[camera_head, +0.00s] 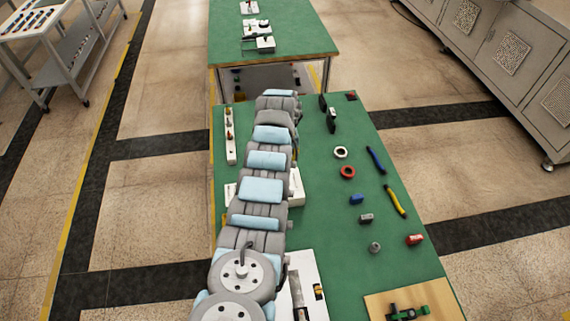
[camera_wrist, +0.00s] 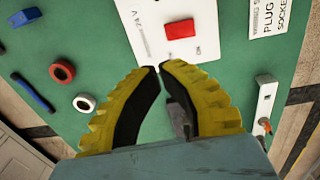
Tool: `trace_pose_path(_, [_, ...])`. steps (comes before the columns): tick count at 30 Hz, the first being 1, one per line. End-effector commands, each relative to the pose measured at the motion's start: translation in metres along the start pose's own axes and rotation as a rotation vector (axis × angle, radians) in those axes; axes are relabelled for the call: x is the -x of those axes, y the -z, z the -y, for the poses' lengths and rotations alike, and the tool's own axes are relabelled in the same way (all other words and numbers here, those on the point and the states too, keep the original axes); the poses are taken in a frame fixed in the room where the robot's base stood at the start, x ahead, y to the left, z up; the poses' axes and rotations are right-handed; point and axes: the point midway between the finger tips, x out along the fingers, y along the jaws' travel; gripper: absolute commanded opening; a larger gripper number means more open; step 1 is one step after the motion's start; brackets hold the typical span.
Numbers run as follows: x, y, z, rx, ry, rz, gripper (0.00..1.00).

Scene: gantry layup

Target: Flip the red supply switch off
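The red switch (camera_wrist: 180,29) is a red block on a white panel (camera_wrist: 205,45) in the wrist view. Whether it stands on or off I cannot tell. My gripper (camera_wrist: 158,68) has yellow ribbed fingers with dark inner faces. Its fingertips are together, or nearly so, with nothing visible between them. They appear just below the panel's edge in the picture, short of the switch. In the head view my arm hides the gripper and the switch. Part of a white panel (camera_head: 297,188) shows beside the arm.
A red ring (camera_wrist: 62,71) and a white ring (camera_wrist: 84,102) lie left in the wrist view. A white strip (camera_head: 230,135) lies at the green table's left edge. Pliers (camera_head: 395,201) and small parts lie right. A white device (camera_head: 308,285) stands near the front.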

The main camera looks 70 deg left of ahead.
Motion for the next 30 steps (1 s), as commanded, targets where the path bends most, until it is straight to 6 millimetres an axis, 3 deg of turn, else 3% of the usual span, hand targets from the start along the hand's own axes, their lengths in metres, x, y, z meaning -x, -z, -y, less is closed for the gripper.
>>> trace_pose_path(12, [0.047, 0.001, -0.008, 0.001, 0.001, -0.001, 0.0])
trace_pose_path(30, [0.051, 0.0, -0.008, 0.001, 0.001, 0.001, 0.0])
